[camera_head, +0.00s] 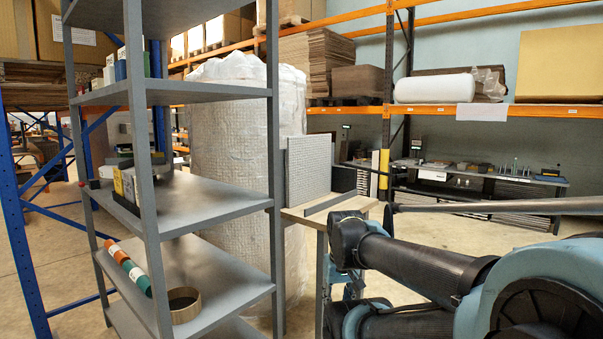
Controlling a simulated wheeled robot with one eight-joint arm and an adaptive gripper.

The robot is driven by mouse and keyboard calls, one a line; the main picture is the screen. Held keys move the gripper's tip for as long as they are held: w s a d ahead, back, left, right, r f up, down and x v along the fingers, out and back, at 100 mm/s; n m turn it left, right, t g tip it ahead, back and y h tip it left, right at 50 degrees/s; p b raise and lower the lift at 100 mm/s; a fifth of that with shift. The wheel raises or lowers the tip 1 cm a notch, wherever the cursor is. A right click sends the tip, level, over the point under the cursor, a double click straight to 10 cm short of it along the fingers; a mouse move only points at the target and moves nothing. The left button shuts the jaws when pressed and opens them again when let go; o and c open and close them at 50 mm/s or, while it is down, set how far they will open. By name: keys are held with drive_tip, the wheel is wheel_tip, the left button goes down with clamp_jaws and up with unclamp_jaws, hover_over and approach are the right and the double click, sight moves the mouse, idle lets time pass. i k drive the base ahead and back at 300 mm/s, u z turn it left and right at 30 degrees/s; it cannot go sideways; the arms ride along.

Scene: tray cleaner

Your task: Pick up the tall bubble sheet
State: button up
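A grey, dimpled upright sheet (308,171), which looks like the tall bubble sheet, stands at the back of a small light-topped table (357,206) near the middle of the picture. Its lower left edge is close behind the shelf post. A long dark grey bar or low strip (329,204) lies on the table in front of the sheet. My arm's dark and blue links fill the lower right, with one dark joint close to the table's front right. I cannot make out my gripper's fingers.
A grey metal shelf unit (215,193) stands at left, holding small boxes, orange and green rolls, and a tape ring (184,304). A big wrapped white bundle (230,135) stands behind it. A workbench (480,178) is at the far right, with open floor before it.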

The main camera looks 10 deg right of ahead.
sight(309, 157)
drive_tip(key=i, duration=0.9)
drive_tip(key=z, duration=0.05)
